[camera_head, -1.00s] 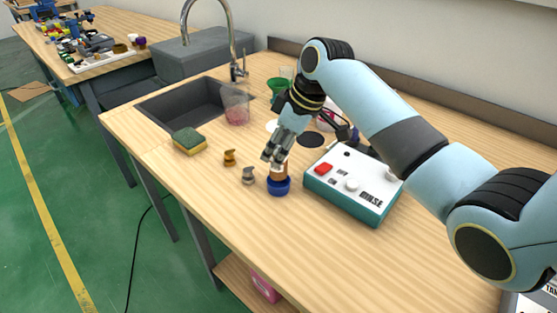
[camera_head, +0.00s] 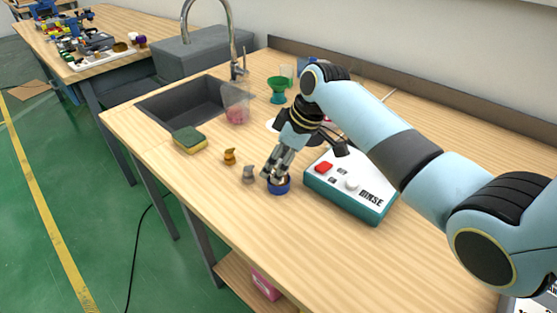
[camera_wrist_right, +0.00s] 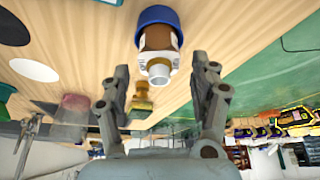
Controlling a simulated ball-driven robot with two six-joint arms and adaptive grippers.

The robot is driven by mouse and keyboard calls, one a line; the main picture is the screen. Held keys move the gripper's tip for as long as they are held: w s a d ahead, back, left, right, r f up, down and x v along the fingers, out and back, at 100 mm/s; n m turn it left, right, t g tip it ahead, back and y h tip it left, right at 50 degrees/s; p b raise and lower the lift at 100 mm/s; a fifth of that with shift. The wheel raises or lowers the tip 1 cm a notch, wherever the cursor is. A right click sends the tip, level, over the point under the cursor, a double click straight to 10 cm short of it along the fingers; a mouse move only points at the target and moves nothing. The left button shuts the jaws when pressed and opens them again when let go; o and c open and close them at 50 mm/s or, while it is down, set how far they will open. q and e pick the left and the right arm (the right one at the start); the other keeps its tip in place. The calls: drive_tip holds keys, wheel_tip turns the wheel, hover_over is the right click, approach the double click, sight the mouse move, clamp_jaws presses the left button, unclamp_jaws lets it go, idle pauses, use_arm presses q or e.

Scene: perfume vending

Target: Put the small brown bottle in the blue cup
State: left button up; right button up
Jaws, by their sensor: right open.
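The small brown bottle (camera_wrist_right: 158,38) stands with its base in the blue cup (camera_wrist_right: 157,13) in the right wrist view. Its pale neck points toward my right gripper (camera_wrist_right: 160,68). The gripper's two fingers are apart, one on each side of the bottle's neck, with visible gaps. In the head view the blue cup (camera_head: 279,188) sits on the table, and my right gripper (camera_head: 273,177) is right above it. The fingers mostly hide the bottle there. My left gripper is not in view.
A RINSE box (camera_head: 345,190) with a red button stands close on the right. Small gray (camera_head: 248,174) and gold (camera_head: 229,156) pieces lie left of the cup. A sponge (camera_head: 189,140), sink (camera_head: 190,100), clear cup (camera_head: 236,104) and green funnel (camera_head: 278,88) are farther back. The table front is clear.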

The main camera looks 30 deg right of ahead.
drive_tip(key=v, duration=1.2)
drive_tip(key=shift+r, duration=0.1)
